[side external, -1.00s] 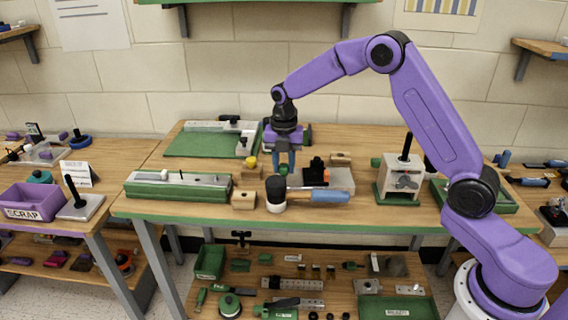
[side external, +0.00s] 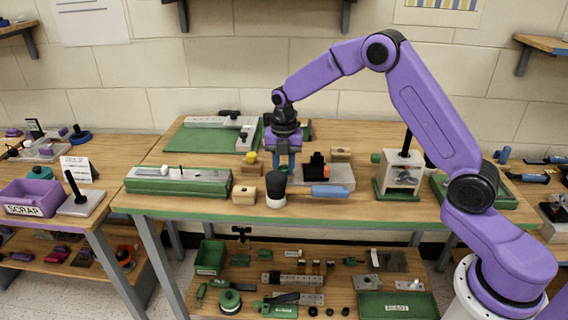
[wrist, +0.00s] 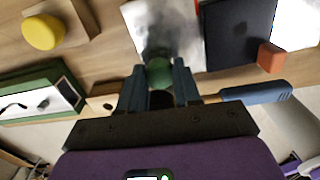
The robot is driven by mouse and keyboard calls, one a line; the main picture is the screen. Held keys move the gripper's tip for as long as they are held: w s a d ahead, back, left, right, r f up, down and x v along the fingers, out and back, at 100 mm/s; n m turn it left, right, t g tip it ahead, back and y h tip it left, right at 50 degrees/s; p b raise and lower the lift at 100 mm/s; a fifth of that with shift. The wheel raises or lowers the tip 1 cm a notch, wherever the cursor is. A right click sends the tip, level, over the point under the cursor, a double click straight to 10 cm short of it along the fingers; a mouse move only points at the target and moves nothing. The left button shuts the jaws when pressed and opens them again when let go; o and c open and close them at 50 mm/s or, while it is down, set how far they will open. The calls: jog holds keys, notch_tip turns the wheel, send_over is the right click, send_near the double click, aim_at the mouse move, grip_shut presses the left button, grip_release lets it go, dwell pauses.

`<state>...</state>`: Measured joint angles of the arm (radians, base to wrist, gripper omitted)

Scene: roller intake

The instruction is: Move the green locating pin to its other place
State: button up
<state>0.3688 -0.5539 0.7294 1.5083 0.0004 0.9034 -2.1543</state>
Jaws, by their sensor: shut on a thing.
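The green locating pin shows as a round green top (wrist: 158,73) between my fingertips in the wrist view. My gripper (wrist: 158,85) is shut on it. In the side view my gripper (side external: 284,167) points straight down at the left end of a grey metal plate (side external: 342,176), and its fingers hide most of the pin. The pin's lower end is hidden, so I cannot tell whether it is still seated. The pin's other place cannot be made out.
A black block with an orange part (side external: 317,168) stands on the plate. A black-and-white mallet head (side external: 276,190) and blue handle (side external: 330,191) lie in front. A yellow knob (side external: 251,158) sits on a wooden block at left. A press-like fixture (side external: 402,172) stands right.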

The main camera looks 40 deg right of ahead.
jog(key=shift+f, duration=0.1)
jog(key=o, duration=0.6)
jog(key=shift+c, duration=0.2)
jog(key=shift+r, duration=1.5)
jog(key=o, duration=0.6)
jog(key=shift+c, duration=0.2)
jog(key=shift+r, duration=0.1)
